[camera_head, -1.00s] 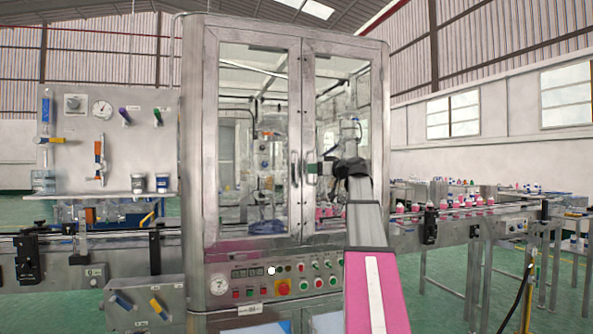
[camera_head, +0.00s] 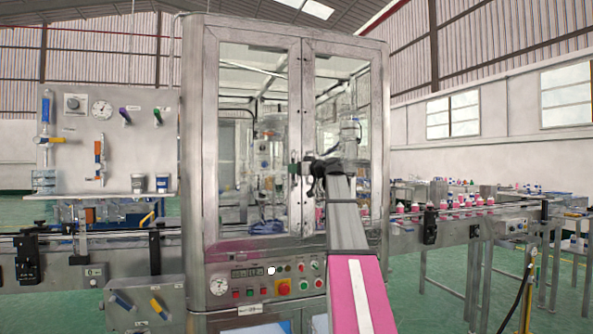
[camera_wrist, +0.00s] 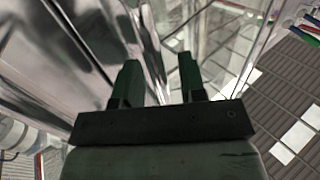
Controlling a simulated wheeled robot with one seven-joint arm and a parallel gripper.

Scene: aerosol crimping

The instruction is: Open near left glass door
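The left glass door (camera_head: 252,75) of the steel cabinet is shut, with its metal frame meeting the right door near the middle. Its upright handle, at the inner edge, is largely covered by my gripper (camera_head: 297,168) in the head view. In the wrist view, my gripper (camera_wrist: 160,75) has its two dark green fingers apart. A shiny metal strip (camera_wrist: 150,55) runs between and beyond them; I cannot tell whether it is the handle or the door frame. No contact can be made out.
The right glass door (camera_head: 342,85) is shut beside it, partly behind my arm. A control panel (camera_head: 262,285) with buttons lies below the doors. Conveyors run out on both sides, with pink bottles (camera_head: 460,202) at right. A gauge board (camera_head: 105,140) stands at left.

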